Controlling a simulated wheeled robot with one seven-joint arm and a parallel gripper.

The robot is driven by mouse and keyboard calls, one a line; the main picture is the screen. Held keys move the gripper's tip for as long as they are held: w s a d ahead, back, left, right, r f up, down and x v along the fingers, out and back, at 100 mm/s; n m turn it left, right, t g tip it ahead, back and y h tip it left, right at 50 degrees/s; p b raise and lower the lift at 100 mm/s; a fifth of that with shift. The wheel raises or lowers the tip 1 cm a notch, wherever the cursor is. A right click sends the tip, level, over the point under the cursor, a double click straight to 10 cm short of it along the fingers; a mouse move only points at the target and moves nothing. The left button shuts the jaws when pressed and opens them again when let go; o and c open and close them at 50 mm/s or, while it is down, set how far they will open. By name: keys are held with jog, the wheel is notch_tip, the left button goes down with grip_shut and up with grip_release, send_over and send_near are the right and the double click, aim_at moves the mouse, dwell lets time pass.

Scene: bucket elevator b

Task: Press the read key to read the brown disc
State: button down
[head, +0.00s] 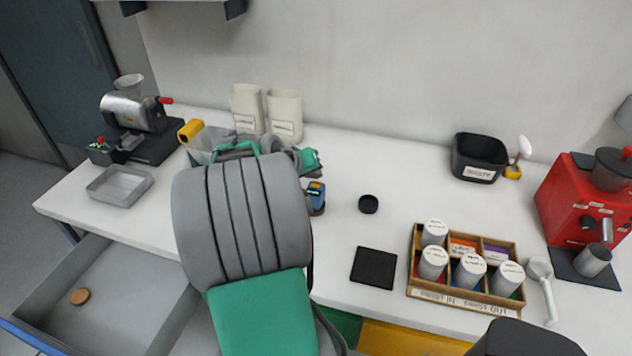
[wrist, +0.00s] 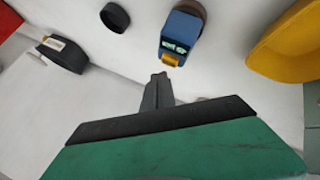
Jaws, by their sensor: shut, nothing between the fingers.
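A small blue reader (head: 316,194) with a yellow key stands on the white table, just right of my arm. In the wrist view the blue reader (wrist: 181,36) shows a small screen and its yellow key (wrist: 170,60) facing my gripper. A brown round thing (wrist: 189,8) shows partly at the reader's far end. A light-brown disc (head: 80,296) lies in the open drawer at lower left. My gripper (wrist: 160,77) is shut and empty, its tips a little short of the yellow key, apparently apart from it. In the head view my arm hides the fingertips.
A black round piece (head: 368,204) and a black pad (head: 374,268) lie right of the reader. A wooden rack (head: 463,302) of jars, a black bin (head: 479,157) and a red machine (head: 580,205) stand further right. A yellow-handled container (head: 200,143) is left.

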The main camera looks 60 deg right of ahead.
aim_at(314, 185)
jog(key=shift+r+p, duration=1.65)
jog(key=shift+r, duration=0.95)
jog(key=shift+f, duration=0.1)
